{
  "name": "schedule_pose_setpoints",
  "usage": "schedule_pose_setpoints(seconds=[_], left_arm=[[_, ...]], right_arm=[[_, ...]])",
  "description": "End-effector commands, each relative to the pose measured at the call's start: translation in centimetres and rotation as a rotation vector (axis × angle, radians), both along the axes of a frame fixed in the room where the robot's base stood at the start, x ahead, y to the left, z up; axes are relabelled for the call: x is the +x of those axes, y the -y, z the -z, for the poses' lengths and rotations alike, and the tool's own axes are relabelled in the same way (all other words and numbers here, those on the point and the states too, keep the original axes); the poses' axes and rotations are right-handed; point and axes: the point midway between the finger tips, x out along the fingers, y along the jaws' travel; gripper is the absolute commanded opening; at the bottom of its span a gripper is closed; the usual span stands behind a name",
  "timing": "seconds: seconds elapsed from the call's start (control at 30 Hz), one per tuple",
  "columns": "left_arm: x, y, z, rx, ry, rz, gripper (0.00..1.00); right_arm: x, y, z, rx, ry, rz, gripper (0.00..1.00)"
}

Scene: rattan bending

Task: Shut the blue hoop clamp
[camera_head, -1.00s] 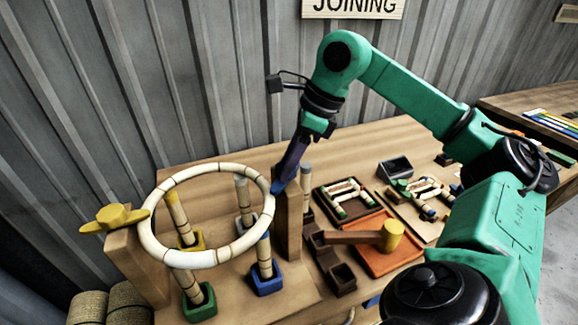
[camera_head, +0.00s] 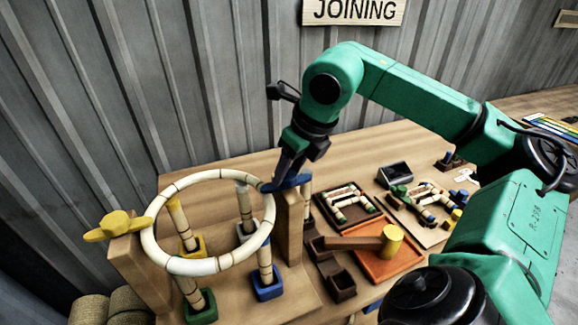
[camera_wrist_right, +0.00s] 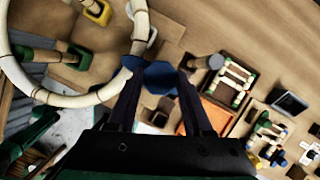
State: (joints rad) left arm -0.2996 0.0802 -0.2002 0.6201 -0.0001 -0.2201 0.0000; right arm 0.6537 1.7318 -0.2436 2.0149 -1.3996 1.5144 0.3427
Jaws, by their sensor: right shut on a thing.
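The blue hoop clamp (camera_head: 287,183) sits on top of the right wooden post (camera_head: 289,228), against the right side of the pale segmented hoop (camera_head: 215,266). It looks flat across the post top. My right gripper (camera_head: 284,178) reaches down onto it from above. In the right wrist view, the blue clamp (camera_wrist_right: 160,77) lies between the two dark fingers, which are shut on it. A yellow clamp (camera_head: 118,225) sits on the left post, at the hoop's left side. My left gripper is out of view.
Short rattan pegs stand in yellow, white, green and blue (camera_head: 267,284) sockets below the hoop. A mallet (camera_head: 391,240) lies over an orange tray (camera_head: 380,268) to the right. Trays of joined pieces (camera_head: 346,205) lie behind it.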

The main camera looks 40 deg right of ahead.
Motion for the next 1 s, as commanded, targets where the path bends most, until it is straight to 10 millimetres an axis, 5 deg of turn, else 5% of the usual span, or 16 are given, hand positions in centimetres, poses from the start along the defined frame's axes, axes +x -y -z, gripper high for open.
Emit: schedule_pose_setpoints(seconds=[0.5,0.53,0.6,1.0], left_arm=[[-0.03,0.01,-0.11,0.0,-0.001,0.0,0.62],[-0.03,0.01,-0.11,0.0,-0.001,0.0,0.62],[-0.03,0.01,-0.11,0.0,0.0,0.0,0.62],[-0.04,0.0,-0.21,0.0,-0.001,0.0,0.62]], right_arm=[[0.05,0.03,-0.07,0.0,0.003,0.023,0.0],[0.05,0.03,-0.07,0.0,0.003,0.022,0.62],[0.04,0.03,-0.06,-0.001,0.002,0.022,0.81],[-0.31,0.03,-1.02,0.0,0.003,0.021,0.81]])
